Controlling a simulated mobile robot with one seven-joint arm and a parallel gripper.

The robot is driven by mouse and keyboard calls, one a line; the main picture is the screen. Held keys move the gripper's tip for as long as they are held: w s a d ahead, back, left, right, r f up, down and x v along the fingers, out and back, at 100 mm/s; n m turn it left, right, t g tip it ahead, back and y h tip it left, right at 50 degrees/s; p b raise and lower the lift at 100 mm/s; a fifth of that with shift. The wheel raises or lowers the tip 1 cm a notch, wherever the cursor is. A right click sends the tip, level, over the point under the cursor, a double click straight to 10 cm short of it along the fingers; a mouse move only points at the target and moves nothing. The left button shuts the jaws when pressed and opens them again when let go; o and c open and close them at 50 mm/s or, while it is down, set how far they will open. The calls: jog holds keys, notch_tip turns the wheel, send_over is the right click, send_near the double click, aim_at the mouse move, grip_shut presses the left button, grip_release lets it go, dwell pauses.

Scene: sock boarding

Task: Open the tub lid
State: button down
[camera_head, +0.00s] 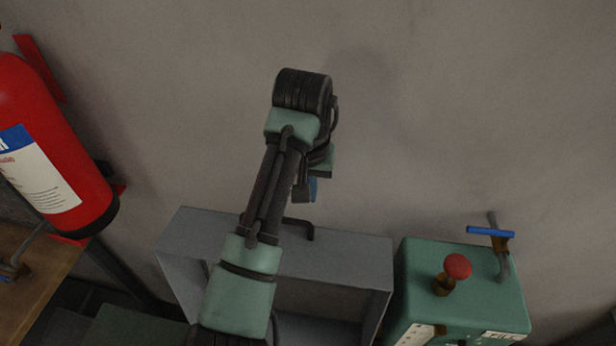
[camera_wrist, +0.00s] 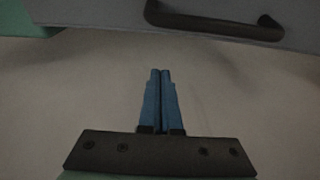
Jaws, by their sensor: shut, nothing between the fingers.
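A grey box-shaped tub (camera_head: 375,300) stands against the wall at the bottom middle of the head view, partly hidden by my arm. Its flat grey upper panel (camera_head: 350,245), seemingly the lid, carries a dark bar handle (camera_head: 304,225). I cannot tell for sure how the lid sits on the tub. The handle (camera_wrist: 215,25) also shows along the top of the wrist view, on a grey face. My gripper (camera_head: 313,188) is above and behind the handle, near the wall, apart from it. In the wrist view its blue fingers (camera_wrist: 160,75) are together and empty.
A green machine box (camera_head: 460,300) with a red knob (camera_head: 457,266) and a blue-handled valve (camera_head: 491,232) stands close to the tub's right. A red fire extinguisher (camera_head: 60,150) hangs at left above a wooden table (camera_head: 45,260). The wall (camera_head: 450,120) above the tub is bare.

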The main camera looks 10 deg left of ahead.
jog(key=shift+s+a+f+p, duration=0.1)
jog(key=shift+s+f+p, duration=1.4)
jog(key=shift+s+p, duration=0.1)
